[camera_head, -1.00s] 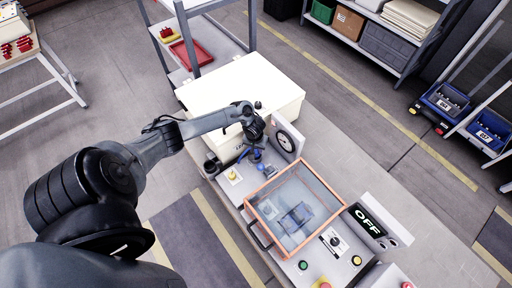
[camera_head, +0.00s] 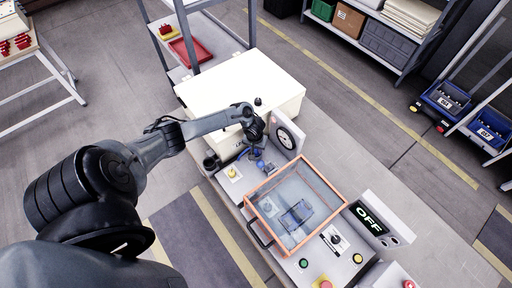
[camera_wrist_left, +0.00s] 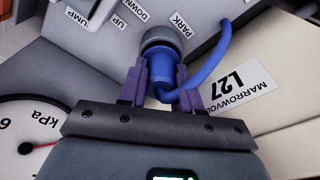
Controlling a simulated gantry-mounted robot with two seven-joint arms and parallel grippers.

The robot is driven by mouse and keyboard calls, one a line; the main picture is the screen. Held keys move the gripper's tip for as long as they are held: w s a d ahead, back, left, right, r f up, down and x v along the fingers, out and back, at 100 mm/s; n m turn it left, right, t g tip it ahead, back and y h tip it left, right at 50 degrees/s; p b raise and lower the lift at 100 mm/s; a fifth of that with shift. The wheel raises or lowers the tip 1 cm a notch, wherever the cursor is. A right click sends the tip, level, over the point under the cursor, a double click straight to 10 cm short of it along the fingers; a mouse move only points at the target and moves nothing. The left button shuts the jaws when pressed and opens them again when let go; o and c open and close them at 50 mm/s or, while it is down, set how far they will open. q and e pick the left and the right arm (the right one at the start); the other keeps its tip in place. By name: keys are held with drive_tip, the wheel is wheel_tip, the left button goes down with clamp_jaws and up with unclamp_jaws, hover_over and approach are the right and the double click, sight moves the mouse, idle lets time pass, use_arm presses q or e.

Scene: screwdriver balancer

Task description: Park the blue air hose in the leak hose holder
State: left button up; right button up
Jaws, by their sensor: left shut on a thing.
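The blue air hose (camera_wrist_left: 214,62) ends in a blue connector (camera_wrist_left: 165,78) between the two purple-grey fingers of my left gripper (camera_wrist_left: 162,90). The fingers are closed on it from both sides. The connector's far end meets a round dark grey holder (camera_wrist_left: 163,38) beside the label PARK; how deep it sits inside is hidden. The hose curves up and right from the connector. In the head view, my left gripper (camera_head: 254,146) is at the bench beside the gauge, with a bit of blue showing below it. My right gripper is not in view.
A round kPa gauge (camera_head: 288,138) stands close to the right of my gripper. A clear, orange-framed cover (camera_head: 297,206) lies in front. A cream box (camera_head: 240,88) stands behind. A yellow button (camera_head: 233,173) and an OFF display (camera_head: 368,219) are on the bench.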

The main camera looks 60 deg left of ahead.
use_arm(q)
drive_tip(key=shift+f, duration=0.25)
drive_tip(key=o, duration=1.2)
drive_tip(key=shift+c, duration=0.2)
drive_tip(key=shift+r, duration=0.1)
drive_tip(key=r+p, duration=0.1)
drive_tip(key=r, duration=0.2)
drive_tip(key=r+p, duration=0.1)
drive_tip(key=r, duration=0.3)
drive_tip(key=s+d+r+p, duration=0.1)
drive_tip(key=r, duration=0.2)
drive_tip(key=shift+r, duration=0.3)
